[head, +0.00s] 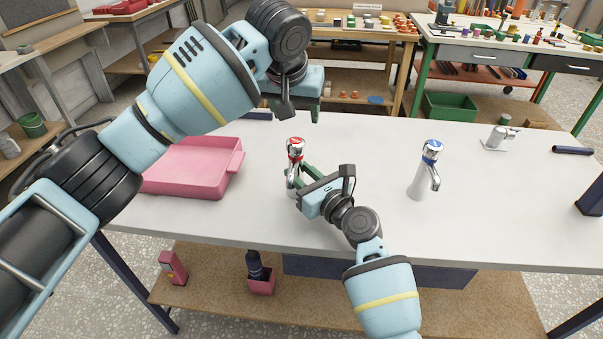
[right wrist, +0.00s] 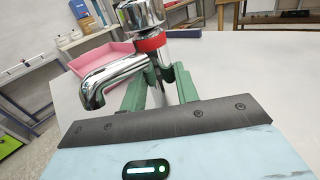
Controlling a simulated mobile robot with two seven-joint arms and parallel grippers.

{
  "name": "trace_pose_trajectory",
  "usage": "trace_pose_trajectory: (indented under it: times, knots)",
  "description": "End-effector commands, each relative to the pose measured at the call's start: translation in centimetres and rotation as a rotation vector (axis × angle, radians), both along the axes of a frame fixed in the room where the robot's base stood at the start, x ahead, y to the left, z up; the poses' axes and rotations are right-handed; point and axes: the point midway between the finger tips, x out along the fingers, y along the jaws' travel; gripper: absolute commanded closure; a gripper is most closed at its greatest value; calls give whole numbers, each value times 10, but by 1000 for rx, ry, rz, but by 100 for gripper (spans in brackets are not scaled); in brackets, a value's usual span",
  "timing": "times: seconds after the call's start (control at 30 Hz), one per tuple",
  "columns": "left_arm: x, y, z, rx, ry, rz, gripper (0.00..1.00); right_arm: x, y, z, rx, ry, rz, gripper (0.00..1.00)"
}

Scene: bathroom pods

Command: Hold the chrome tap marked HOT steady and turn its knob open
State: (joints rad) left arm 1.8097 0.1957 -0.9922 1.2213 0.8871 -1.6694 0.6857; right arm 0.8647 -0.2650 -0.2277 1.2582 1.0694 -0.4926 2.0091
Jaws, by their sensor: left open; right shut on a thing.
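The chrome tap with a red ring and red cap mark (head: 294,158) stands upright on the white table; no lettering is readable. In the right wrist view its red band (right wrist: 151,42) and curved spout (right wrist: 108,74) show clearly, while the top of its knob is cut off. My right gripper (head: 300,180) is shut on the tap's body, its green fingers (right wrist: 160,88) on either side below the red band. My left gripper (head: 304,112) is open and empty, above and behind the tap in the head view, apart from the knob.
A pink tray (head: 190,180) lies left of the red-ringed tap. The tabletop (head: 365,150) between the two nearer taps is mostly clear.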

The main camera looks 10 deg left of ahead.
Motion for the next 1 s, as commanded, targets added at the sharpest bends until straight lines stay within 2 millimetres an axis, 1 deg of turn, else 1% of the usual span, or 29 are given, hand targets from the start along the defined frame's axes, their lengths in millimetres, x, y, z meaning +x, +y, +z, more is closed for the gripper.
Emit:
trace_pose_trajectory:
  times: [0.4,0.6,0.8,1.0]
  knots:
    - [-1,0,-52,-1,3,1,42,0,0,0,1,1,1,97]
    - [0,0,-72,-2,2,2,42,0,0,0,1,1,1,97]
    - [0,0,-82,-2,0,2,42,0,0,0,0,1,1,97]
    - [0,0,-84,-1,0,2,42,0,0,0,1,1,0,97]
